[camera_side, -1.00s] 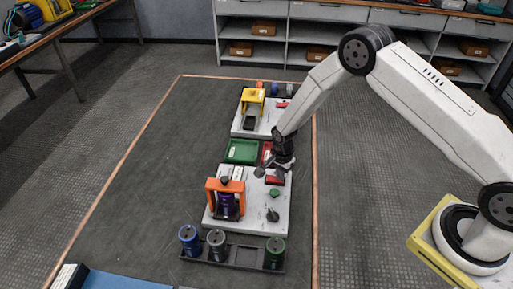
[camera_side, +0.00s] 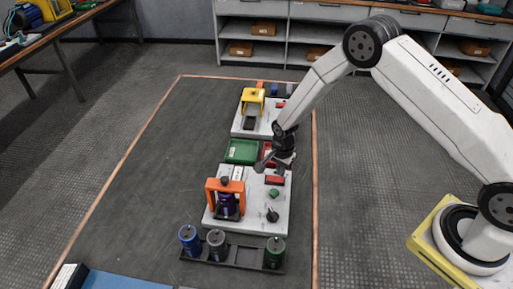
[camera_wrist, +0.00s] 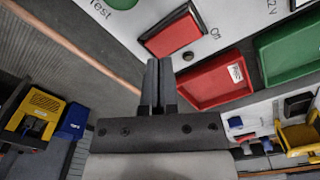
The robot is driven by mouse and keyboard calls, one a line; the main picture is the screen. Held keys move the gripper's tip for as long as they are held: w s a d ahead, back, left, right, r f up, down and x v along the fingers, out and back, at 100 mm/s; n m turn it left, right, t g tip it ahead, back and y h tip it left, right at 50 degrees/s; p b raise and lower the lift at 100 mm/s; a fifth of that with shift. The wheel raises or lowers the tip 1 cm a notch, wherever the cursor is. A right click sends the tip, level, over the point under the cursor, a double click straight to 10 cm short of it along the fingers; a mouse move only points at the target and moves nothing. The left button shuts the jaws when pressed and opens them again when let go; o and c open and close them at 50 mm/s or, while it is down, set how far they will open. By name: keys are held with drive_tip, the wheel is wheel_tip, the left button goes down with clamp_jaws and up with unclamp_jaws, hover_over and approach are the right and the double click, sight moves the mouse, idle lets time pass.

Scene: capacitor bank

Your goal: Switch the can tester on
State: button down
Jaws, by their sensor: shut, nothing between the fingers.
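The can tester is a pale board (camera_side: 250,219) with an orange frame (camera_side: 211,190) holding a dark can (camera_side: 227,205), a green button (camera_side: 273,193) and a dark knob (camera_side: 272,215). Its red rocker switch (camera_side: 275,180) sits at the far end of the board. I cannot tell which end is pressed. My gripper (camera_wrist: 158,64) is shut and empty, close to the switch; I cannot tell whether it touches.
A red tray (camera_wrist: 215,82) and a green tray (camera_side: 242,151) lie beyond the tester. A second board with a yellow frame (camera_side: 252,97) stands farther back. A dark rack (camera_side: 245,262) with several cans is in front. The mat to the left is clear.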

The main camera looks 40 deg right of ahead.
sight(281, 180)
drive_tip(key=shift+r, duration=2.35)
drive_tip(key=s+d+r+n+t, duration=0.2)
drive_tip(key=s+d+r+n, duration=0.1)
drive_tip(key=s+r+n, duration=1.2)
drive_tip(key=s+r, duration=0.2)
drive_tip(key=s, duration=0.2)
drive_tip(key=shift+r+t, duration=0.3)
drive_tip(key=shift+r, duration=0.1)
